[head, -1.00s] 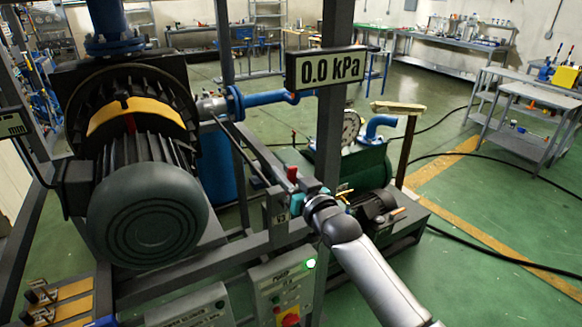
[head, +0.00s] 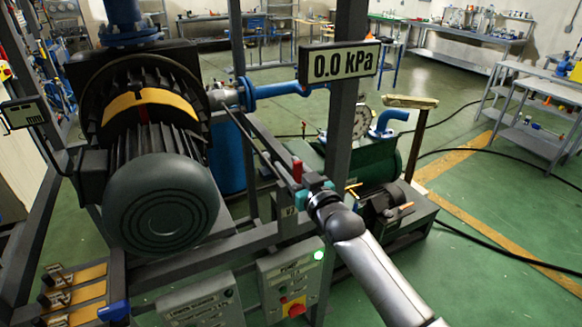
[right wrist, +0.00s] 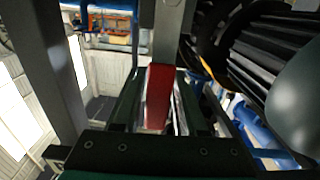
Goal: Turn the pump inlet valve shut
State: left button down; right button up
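The pump inlet valve shows as a short red handle (head: 297,169) on the pipe by the grey post, below the 0.0 kPa display. The handle stands roughly upright. My right gripper (head: 312,184), with teal fingers, is at the handle, its arm coming from the lower right. In the right wrist view the red handle (right wrist: 158,92) stands between the two dark green fingers (right wrist: 160,105). A pale gap shows beside the handle, so the fingers look open around it. Contact is hard to tell. The valve body is mostly hidden. My left gripper is not in view.
The 0.0 kPa display (head: 341,64) hangs on the grey post (head: 343,130) close above the gripper. A large motor (head: 160,200) is at left, a green pump (head: 350,165) behind, and a control panel (head: 292,280) with a lit green lamp below. Open floor lies at right.

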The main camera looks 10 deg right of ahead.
jog(key=shift+o, duration=1)
jog(key=v, duration=1.5)
jog(key=shift+s, duration=0.15)
jog(key=shift+d, duration=0.1)
